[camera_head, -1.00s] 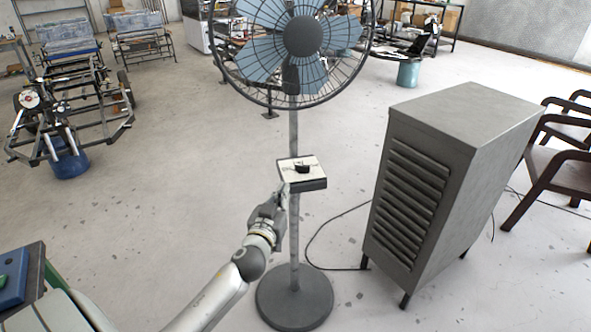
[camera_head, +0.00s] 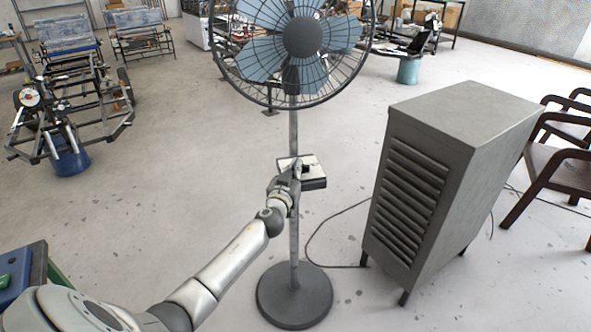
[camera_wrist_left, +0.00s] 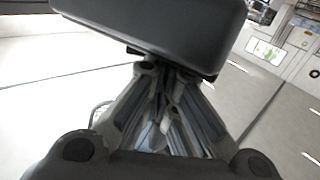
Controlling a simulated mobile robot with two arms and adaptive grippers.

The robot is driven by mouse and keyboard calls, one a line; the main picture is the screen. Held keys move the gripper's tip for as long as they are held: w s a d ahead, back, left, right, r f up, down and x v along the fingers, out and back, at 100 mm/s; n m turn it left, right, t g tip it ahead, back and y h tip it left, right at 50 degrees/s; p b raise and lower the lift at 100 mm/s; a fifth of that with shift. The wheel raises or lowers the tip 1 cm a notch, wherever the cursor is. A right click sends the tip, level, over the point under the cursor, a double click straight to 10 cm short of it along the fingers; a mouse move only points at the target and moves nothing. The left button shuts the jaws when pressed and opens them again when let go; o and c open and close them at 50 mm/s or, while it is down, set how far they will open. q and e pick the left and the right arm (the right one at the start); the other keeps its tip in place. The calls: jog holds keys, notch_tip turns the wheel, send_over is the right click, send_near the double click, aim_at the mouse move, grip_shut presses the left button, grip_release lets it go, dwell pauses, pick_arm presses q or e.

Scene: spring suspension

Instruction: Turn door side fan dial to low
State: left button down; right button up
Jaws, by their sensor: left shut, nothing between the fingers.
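The fan (camera_head: 303,37) stands upright on a round base, with a control box (camera_head: 315,180) on its pole. The box has a dark side and a pale top. My left gripper (camera_head: 296,170) is shut and empty, at the left part of the box top and overlapping it. The dial is mostly hidden by the fingers, so I cannot tell its setting or whether they touch it. In the left wrist view the shut fingers (camera_wrist_left: 165,78) meet below a large dark block (camera_wrist_left: 160,25), probably the control box. My right gripper is not in view.
A grey louvred cabinet (camera_head: 455,170) stands right of the fan, with a cable (camera_head: 318,238) on the floor between them. Brown chairs (camera_head: 550,175) are at the far right. A kart frame (camera_head: 75,110) stands at the left. The floor left of the pole is open.

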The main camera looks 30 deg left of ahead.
pick_arm(q)
jog(key=shift+a+h, duration=0.1)
jog(key=shift+h, duration=0.2)
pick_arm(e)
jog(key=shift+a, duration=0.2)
pick_arm(q)
jog(key=shift+a+m+t+h, duration=0.2)
jog(key=shift+m+t+h, duration=0.1)
jog(key=shift+m+h, duration=0.55)
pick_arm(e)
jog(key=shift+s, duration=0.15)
